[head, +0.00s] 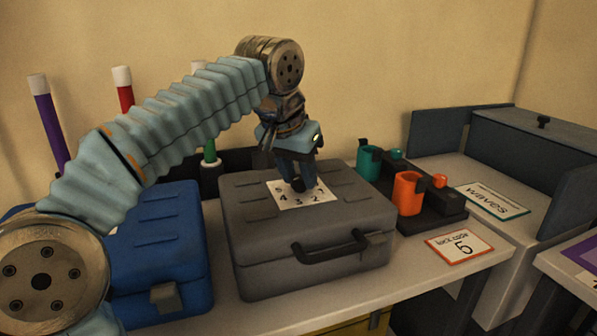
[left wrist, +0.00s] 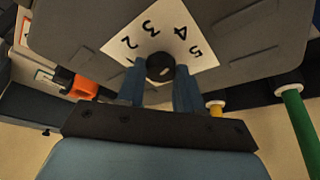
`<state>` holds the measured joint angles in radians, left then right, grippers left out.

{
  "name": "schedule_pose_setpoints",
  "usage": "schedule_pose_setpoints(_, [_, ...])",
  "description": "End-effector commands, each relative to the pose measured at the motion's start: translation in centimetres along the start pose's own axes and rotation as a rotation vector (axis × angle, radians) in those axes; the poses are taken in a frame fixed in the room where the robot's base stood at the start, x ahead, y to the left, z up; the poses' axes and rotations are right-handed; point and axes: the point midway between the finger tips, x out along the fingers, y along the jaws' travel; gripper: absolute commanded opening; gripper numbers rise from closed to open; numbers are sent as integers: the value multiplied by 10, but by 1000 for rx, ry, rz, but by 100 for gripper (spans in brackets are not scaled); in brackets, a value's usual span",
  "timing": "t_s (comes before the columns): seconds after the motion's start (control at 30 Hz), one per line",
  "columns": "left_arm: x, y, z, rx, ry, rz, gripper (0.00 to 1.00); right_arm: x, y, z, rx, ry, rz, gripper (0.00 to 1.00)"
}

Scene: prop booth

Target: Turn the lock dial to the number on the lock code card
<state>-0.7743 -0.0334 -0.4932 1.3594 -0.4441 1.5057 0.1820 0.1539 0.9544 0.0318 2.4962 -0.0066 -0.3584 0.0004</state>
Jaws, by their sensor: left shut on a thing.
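The grey case (head: 310,238) stands on the table with a white number plate (head: 313,201) on its lid. The plate shows 2, 3, 4 and 5; part of it is hidden by my gripper in the head view. The dark round dial (left wrist: 160,67) sits at the plate's near edge in the left wrist view, with a small pale mark on it. My left gripper (head: 298,184) points down and is shut on the dial, its blue fingers on either side. The lock code card (head: 460,247), orange-edged, reads 5 and lies right of the case. My right gripper is not in view.
A blue case (head: 160,255) stands left of the grey one. A dark rack with a teal cup (head: 369,162) and an orange cup (head: 408,193) is at the right. A "waves" card (head: 492,201) lies farther right. Coloured sticks stand behind.

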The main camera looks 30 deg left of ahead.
Motion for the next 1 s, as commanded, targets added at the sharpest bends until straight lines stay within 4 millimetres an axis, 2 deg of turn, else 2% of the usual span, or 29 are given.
schedule_pose_setpoints(0.7, [0,-4,-1,503,0,209,5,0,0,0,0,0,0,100])
schedule_pose_setpoints(1.0, [0,-5,-1,637,1,264,5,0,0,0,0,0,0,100])
